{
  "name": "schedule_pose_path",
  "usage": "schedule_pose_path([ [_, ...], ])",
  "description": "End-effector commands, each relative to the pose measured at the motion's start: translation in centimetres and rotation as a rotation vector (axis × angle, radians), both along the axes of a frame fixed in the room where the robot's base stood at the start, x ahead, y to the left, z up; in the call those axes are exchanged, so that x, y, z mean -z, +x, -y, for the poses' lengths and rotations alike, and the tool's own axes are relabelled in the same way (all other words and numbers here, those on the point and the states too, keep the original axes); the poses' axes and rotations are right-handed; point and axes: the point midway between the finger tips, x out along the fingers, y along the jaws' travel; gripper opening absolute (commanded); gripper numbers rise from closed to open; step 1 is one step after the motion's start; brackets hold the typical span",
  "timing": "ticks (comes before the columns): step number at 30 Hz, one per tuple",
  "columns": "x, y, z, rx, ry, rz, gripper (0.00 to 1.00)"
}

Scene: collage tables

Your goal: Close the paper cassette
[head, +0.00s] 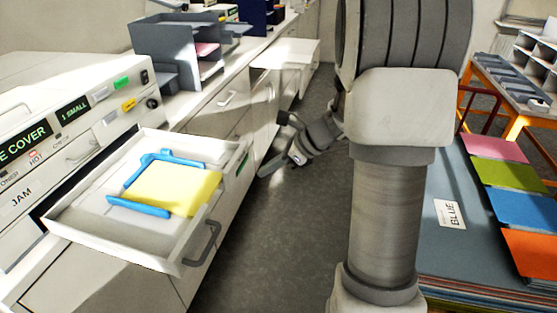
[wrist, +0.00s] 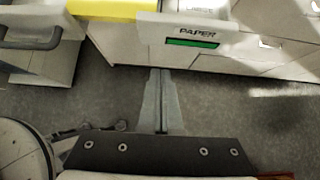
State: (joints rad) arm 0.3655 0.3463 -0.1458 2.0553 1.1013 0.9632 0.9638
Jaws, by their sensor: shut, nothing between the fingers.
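The paper cassette (head: 105,242) is a white drawer pulled out of the copier on the left in the head view. It holds yellow paper (head: 178,188) between blue guides (head: 137,207). A grey handle (head: 207,242) is on its front, also at the upper left of the wrist view (wrist: 30,38). The front, with a "PAPER" label and green sticker (wrist: 192,43), spans the top of the wrist view. My gripper (head: 264,172) is shut and empty, to the right of the cassette front. In the wrist view its fingertips (wrist: 160,72) point towards the front; I cannot tell the exact gap.
The copier (head: 75,130) stands behind the cassette. White cabinets (head: 228,98) and a grey tray rack (head: 175,45) run along the left wall. A table with large grey sheets (head: 450,245) and coloured sheets (head: 520,205) is on the right. Grey floor (head: 270,250) lies clear between.

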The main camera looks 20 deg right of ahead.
Motion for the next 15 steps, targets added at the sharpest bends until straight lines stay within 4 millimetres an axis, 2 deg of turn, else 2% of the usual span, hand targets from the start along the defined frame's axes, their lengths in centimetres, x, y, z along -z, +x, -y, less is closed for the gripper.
schedule_pose_path([
  [4, 2.3, 1.3, -1.8, -0.003, 0.002, -0.004, 0.0],
  [9, 1.9, 2.9, -3.8, -0.004, -0.001, 0.0, 0.0],
  [15, 1.9, 3.6, -4.7, -0.001, -0.001, -0.001, 0.0],
])
